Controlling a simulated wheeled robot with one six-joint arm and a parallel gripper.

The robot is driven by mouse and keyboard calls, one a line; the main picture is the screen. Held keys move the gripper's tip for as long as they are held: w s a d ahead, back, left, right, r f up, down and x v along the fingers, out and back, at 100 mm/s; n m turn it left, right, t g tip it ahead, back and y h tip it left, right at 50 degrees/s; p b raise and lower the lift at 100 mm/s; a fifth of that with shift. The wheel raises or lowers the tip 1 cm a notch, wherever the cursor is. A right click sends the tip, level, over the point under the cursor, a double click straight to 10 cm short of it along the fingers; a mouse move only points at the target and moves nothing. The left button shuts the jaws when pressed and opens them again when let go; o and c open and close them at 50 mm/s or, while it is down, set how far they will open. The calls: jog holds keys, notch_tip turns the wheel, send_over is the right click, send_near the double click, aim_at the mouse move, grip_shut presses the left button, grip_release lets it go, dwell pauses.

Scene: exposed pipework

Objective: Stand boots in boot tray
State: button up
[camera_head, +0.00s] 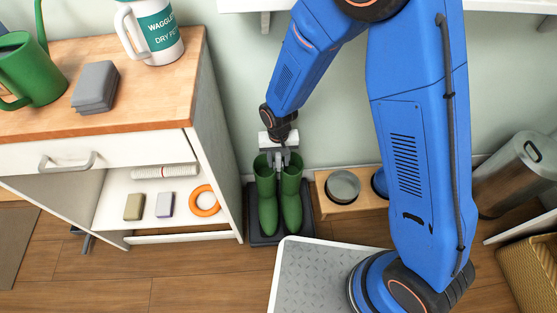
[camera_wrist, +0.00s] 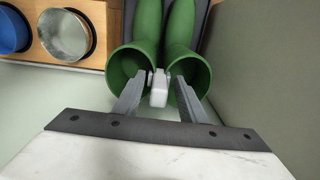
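Two green rubber boots (camera_head: 266,200) stand upright side by side in the dark boot tray (camera_head: 265,240) on the floor. Their open tops face up in the wrist view (camera_wrist: 130,62). A small light-grey clip (camera_wrist: 158,90) sits between the two boot tops. My gripper (camera_head: 279,160) is directly above the boots, pointing down. Its fingers show in the wrist view (camera_wrist: 160,78), spread on either side of the clip, with small gaps between them and the clip. The boot soles are partly hidden from above.
A white cabinet (camera_head: 215,150) stands close on the left. A wooden bowl stand (camera_head: 340,207) with a metal bowl and a blue bowl is close on the right. The wall is right behind the boots. A metal bin (camera_head: 515,175) and wicker basket (camera_head: 530,270) are farther right.

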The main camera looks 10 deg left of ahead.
notch_tip(320, 180, up, 12)
dwell(0.6)
jog(key=shift+r, duration=0.15)
jog(key=d+r+m+t, duration=0.2)
jog(key=d+r, duration=1.6)
jog(key=d, duration=0.4)
jog(key=s+d+r+t, duration=0.1)
jog(key=s+d+r, duration=0.2)
jog(key=s+d, duration=0.5)
jog(key=s+d+r+m+t, duration=0.1)
jog(key=s+d+r, duration=0.3)
jog(key=s+d, duration=0.3)
jog(key=shift+s+d+r+t, duration=0.2)
jog(key=shift+s+d+t, duration=0.2)
jog(key=shift+d, duration=0.25)
jog(key=shift+a, duration=0.1)
